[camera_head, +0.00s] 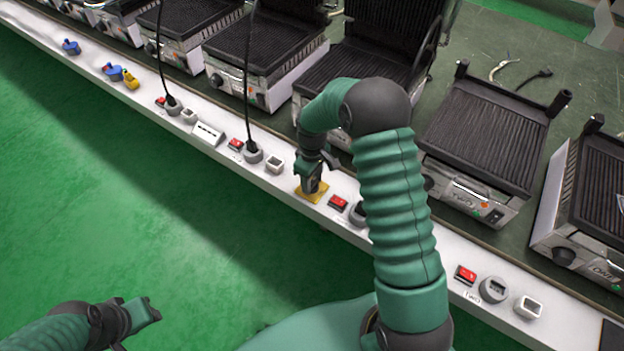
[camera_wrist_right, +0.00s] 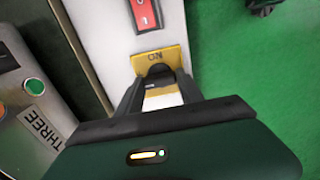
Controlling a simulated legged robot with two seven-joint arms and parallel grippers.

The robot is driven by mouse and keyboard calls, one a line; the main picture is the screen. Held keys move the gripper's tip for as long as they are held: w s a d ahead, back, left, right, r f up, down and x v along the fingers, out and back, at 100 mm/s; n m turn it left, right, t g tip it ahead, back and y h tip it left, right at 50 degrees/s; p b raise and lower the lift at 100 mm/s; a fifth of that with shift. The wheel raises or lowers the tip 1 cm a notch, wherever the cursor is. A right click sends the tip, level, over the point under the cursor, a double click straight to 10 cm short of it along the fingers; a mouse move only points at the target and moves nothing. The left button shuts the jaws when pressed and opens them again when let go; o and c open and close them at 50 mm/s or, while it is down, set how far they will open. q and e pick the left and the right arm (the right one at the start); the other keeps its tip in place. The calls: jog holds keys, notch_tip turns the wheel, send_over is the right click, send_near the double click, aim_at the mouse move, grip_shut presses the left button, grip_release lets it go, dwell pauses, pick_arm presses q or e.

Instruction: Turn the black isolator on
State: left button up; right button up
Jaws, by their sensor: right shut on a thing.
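The black isolator's yellow plate (camera_head: 322,197) sits on the white ledge in the head view, and my right gripper (camera_head: 310,187) is down on it. In the right wrist view the yellow plate (camera_wrist_right: 150,58) carries the word ON, seen upside down. The black isolator knob (camera_wrist_right: 160,71) is between the fingertips of my right gripper (camera_wrist_right: 160,82), which is shut on it. Most of the knob is hidden by the fingers. My left gripper (camera_head: 148,312) is low at the left over the green floor, away from the ledge; its jaw gap does not show clearly.
A red rocker switch (camera_head: 338,202) is just right of the plate, and it also shows in the wrist view (camera_wrist_right: 145,14). Several switches and sockets line the ledge. Grills (camera_head: 485,135) stand behind it; one is marked THREE (camera_wrist_right: 38,125). Two black cables (camera_head: 247,90) hang to sockets.

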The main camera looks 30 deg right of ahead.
jog(key=shift+c, duration=1.2)
jog(key=shift+r+m+p, duration=0.2)
jog(key=shift+m+p, duration=0.9)
jog(key=m+p, duration=0.3)
jog(key=m, duration=0.2)
jog(key=shift+p, duration=0.3)
jog(key=m+p, duration=0.2)
jog(key=m, duration=0.3)
jog(key=shift+m+p, duration=0.4)
jog(key=shift+f+m+p, duration=0.15)
jog(key=shift+m+p, duration=0.75)
jog(key=shift+m, duration=1.6)
